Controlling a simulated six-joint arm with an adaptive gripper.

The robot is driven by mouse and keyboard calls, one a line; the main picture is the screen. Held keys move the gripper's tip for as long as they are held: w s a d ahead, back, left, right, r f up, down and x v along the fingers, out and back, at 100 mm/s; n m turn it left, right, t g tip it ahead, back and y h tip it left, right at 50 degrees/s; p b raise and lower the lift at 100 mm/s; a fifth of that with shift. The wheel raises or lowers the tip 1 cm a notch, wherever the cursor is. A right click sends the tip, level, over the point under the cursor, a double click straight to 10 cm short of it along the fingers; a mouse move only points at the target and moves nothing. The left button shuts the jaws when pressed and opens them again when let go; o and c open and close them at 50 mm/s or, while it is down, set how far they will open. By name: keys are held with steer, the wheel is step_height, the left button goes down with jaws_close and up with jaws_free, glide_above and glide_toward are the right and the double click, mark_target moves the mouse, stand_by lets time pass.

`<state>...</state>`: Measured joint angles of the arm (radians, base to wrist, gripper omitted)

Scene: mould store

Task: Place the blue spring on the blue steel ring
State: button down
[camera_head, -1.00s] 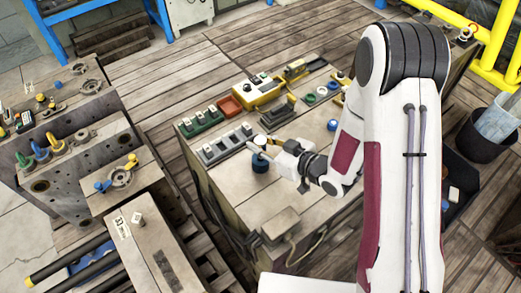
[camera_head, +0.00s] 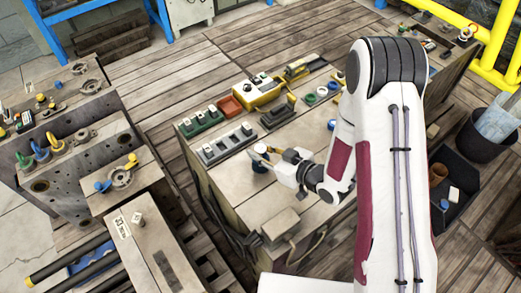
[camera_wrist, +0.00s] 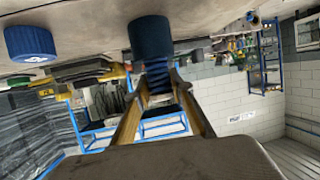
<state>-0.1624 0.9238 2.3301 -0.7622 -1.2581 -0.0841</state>
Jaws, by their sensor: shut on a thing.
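My gripper (camera_wrist: 160,97) is shut on the blue spring (camera_wrist: 158,78), whose coils show between the fingertips in the wrist view. That view is upside down, with the bench top along its upper edge. The blue steel ring (camera_wrist: 151,38) appears as a thick dark blue cylinder on the bench, directly beneath the spring. The two seem to meet, but I cannot tell whether they touch. In the head view my gripper (camera_head: 265,153) is low over the ring (camera_head: 260,166); the spring is too small and covered to make out clearly there.
A blue cap (camera_wrist: 30,42) stands on the bench to one side. Grey (camera_head: 226,147) and green (camera_head: 202,124) slotted blocks, a red tray (camera_head: 230,106) and a yellow box (camera_head: 258,90) lie farther back. The bench front has a grey box (camera_head: 281,224).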

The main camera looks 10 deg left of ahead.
mark_target(265, 152)
steer(key=c, duration=1.8)
jaws_free()
steer(key=shift+o, duration=0.2)
steer(key=shift+r, duration=0.1)
steer(key=shift+d+r, duration=0.1)
steer(key=shift+v, duration=3.7)
